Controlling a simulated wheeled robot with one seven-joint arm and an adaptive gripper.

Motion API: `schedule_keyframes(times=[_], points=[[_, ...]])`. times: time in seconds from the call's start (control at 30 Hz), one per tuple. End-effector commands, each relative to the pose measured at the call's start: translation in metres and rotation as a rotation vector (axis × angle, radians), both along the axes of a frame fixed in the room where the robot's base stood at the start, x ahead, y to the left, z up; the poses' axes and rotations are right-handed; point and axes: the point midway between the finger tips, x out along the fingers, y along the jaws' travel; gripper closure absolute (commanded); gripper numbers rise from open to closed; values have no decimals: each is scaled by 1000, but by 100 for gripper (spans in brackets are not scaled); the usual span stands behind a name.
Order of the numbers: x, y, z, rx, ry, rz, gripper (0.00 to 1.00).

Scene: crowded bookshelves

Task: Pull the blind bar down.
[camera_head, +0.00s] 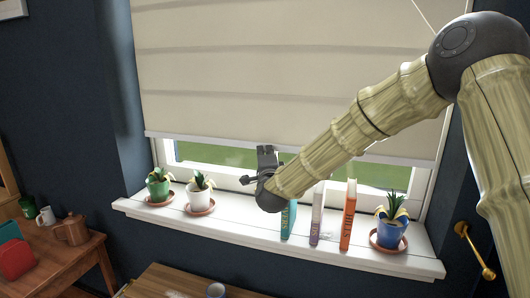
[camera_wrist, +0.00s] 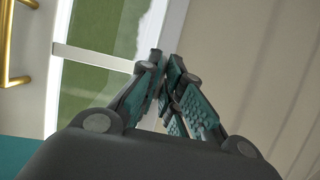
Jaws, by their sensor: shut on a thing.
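The beige blind (camera_head: 240,60) covers most of the window, and its pale blind bar (camera_head: 205,141) runs along its lower edge. A strip of window glass shows below the bar. In the wrist view, the fingers (camera_wrist: 160,62) are closed together at the lower edge of the blind (camera_wrist: 235,50). The fingers hide the gripped part of the bar, and my arm covers part of its right side.
The white sill (camera_head: 250,225) below holds a green pot (camera_head: 159,190), a white pot (camera_head: 199,199), a blue pot (camera_head: 390,235), a teal book (camera_head: 288,220), a purple book (camera_head: 317,215) and an orange book (camera_head: 348,215). A wooden table (camera_head: 60,262) stands at left.

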Motion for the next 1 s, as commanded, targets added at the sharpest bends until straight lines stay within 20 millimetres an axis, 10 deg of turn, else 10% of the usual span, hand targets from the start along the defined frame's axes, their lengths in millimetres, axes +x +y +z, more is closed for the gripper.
schedule_keyframes(times=[0.47,0.6,1.0], points=[[0,0,-19,1,1,1,100],[0,0,-19,0,1,1,72],[-4,0,-20,0,2,1,72]])
